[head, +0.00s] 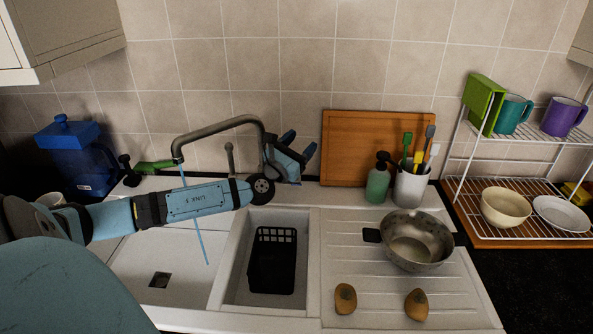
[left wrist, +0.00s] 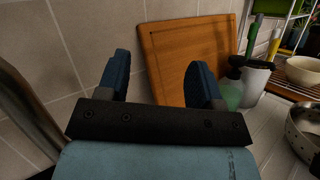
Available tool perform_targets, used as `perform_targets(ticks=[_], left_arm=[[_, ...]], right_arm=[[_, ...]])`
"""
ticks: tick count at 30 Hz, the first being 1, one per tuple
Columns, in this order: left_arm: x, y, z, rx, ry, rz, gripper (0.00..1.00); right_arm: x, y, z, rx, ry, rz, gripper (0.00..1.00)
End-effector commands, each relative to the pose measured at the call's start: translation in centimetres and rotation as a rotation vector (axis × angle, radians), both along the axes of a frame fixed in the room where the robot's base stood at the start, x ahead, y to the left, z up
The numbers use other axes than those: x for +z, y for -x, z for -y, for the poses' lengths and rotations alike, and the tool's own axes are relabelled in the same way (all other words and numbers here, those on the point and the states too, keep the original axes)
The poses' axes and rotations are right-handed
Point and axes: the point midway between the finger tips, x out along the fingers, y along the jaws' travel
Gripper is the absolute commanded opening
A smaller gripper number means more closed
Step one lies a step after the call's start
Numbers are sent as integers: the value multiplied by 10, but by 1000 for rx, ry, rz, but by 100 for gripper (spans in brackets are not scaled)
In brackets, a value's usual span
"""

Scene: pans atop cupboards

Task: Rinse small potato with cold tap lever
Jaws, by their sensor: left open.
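Two brown potatoes lie on the ridged drainboard, one at left (head: 345,298) and one at right (head: 417,305); they look close in size. The grey tap (head: 220,126) arches over the left basin, and a thin blue stream of water (head: 195,225) falls from its spout. An upright grey lever (head: 230,158) stands behind my left arm. My left gripper (head: 299,143) is open and empty behind the sink, right of the tap. Its spread fingers also show in the left wrist view (left wrist: 160,78), with the cutting board beyond. My right gripper is out of view.
A black basket (head: 272,260) sits in the small middle basin. A metal pan (head: 411,241) stands on the drainboard. A wooden board (head: 350,150), soap bottle (head: 378,183) and utensil cup (head: 411,184) line the wall. A dish rack (head: 530,205) is at right. The front drainboard between potatoes is clear.

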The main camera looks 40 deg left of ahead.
Motion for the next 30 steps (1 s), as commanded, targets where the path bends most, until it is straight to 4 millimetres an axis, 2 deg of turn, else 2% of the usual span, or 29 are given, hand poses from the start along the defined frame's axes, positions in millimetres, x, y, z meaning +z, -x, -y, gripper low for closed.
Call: perform_targets(ticks=[5, 16, 30], left_arm=[[-4, 8, 0, -1, 0, -1, 60], [-17, 45, 3, 1, -1, -1, 60], [-17, 47, 3, 0, 0, 0, 60]], right_arm=[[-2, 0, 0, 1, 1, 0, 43], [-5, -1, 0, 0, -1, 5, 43], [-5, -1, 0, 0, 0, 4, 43]])
